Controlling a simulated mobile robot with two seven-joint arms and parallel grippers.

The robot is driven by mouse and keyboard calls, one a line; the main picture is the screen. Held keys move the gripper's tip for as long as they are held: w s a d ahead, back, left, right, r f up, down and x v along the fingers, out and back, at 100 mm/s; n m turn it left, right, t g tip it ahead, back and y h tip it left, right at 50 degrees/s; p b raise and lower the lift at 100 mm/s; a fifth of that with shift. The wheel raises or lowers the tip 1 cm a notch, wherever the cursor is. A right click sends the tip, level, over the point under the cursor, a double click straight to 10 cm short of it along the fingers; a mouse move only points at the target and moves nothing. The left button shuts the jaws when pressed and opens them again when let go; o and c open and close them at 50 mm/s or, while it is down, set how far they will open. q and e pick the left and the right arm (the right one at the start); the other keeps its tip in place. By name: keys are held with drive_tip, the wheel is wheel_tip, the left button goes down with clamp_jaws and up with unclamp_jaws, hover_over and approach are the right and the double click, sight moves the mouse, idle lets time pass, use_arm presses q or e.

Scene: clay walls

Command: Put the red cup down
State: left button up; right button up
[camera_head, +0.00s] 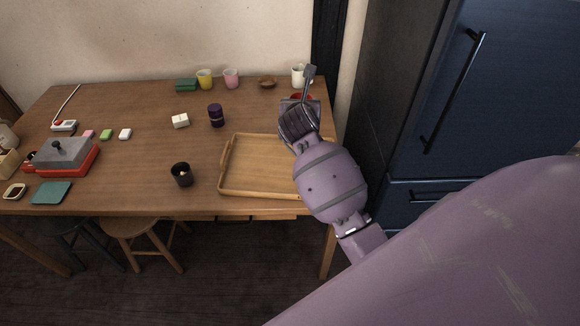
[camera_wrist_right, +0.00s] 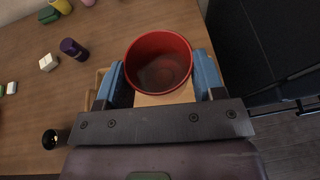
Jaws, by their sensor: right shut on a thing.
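The red cup (camera_wrist_right: 158,62) sits upright between the two blue fingers of my right gripper (camera_wrist_right: 160,80) in the right wrist view, its open top facing the camera and its inside empty. The gripper is shut on it. In the head view my right gripper (camera_head: 301,105) is over the right end of the table, beyond the wooden tray, and only a bit of the red cup (camera_head: 302,97) shows behind it. Whether the cup touches the table is hidden. My left gripper is not in view.
A wooden tray (camera_head: 258,188) lies near the front right of the table (camera_head: 150,150). A white cup (camera_head: 298,75), a brown bowl (camera_head: 266,82), a pink cup (camera_head: 231,78) and a yellow cup (camera_head: 205,79) stand along the back. A dark fridge (camera_head: 410,120) stands at right.

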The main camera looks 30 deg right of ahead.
drive_tip(key=shift+s+d, duration=0.3)
drive_tip(key=shift+f, duration=0.35)
wheel_tip(320, 180, down, 16)
drive_tip(key=b, duration=0.3)
drive_tip(key=shift+r+b, duration=0.25)
drive_tip(key=shift+b, duration=0.1)
wheel_tip(320, 180, down, 3)
drive_tip(key=shift+f+b, duration=0.1)
drive_tip(key=shift+b, duration=0.45)
drive_tip(key=shift+f, duration=0.3)
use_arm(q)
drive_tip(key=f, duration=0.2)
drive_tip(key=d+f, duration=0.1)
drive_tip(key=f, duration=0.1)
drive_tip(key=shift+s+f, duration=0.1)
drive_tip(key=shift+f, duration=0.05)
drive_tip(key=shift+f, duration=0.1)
use_arm(e)
drive_tip(key=shift+f, duration=0.25)
